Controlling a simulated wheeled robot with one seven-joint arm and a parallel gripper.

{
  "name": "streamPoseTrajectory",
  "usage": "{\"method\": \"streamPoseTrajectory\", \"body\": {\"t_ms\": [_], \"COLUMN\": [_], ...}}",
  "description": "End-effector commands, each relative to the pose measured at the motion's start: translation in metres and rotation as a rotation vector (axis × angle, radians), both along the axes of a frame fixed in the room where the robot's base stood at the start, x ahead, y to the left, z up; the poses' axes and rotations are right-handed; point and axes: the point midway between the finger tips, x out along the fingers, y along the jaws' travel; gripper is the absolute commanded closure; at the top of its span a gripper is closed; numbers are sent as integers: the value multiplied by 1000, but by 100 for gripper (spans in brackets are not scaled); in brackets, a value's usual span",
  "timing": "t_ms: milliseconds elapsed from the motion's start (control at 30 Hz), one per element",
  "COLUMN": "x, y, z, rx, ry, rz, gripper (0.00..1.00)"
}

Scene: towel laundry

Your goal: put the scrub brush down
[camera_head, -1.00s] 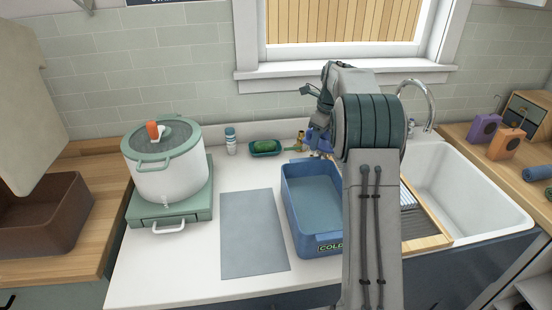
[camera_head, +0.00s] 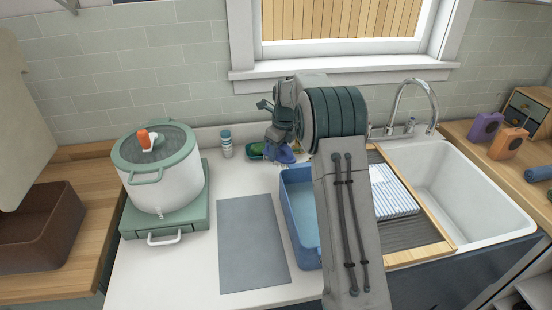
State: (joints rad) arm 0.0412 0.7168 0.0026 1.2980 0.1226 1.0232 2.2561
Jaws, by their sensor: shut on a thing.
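The scrub brush (camera_head: 281,155) shows as a small blue shape under my gripper (camera_head: 278,143). My gripper is shut on it and points down, at the back of the white counter beside the green dish. The fingertips are small and partly blended with the brush, so the exact grip is hard to see. I cannot tell whether the brush touches the counter.
A green dish (camera_head: 255,152) is left of the brush, partly hidden. A small bottle (camera_head: 226,146) stands further left. The blue tub (camera_head: 296,215) is in front, partly behind my arm. A grey mat (camera_head: 252,240), white pot (camera_head: 166,185) and sink (camera_head: 470,190) are around. Open counter lies left of the tub.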

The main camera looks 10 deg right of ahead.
Motion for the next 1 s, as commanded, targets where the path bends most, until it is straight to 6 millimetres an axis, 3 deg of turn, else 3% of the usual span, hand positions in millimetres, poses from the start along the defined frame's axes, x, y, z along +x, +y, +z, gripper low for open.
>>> {"method": "streamPoseTrajectory", "body": {"t_ms": [167,400,800,833,867,900,1000], "x": [1,1,1,1,1,1,1], "y": [7,7,7,7,7,7,7], "z": [-11,-42,-49,-48,-48,-48,-47], "rx": [1,0,0,0,0,0,0], "ry": [2,2,0,0,0,0,0], "rz": [-3,-1,-1,-1,-1,-1,-1], "gripper": [72,72,72,45,37,32,32]}}
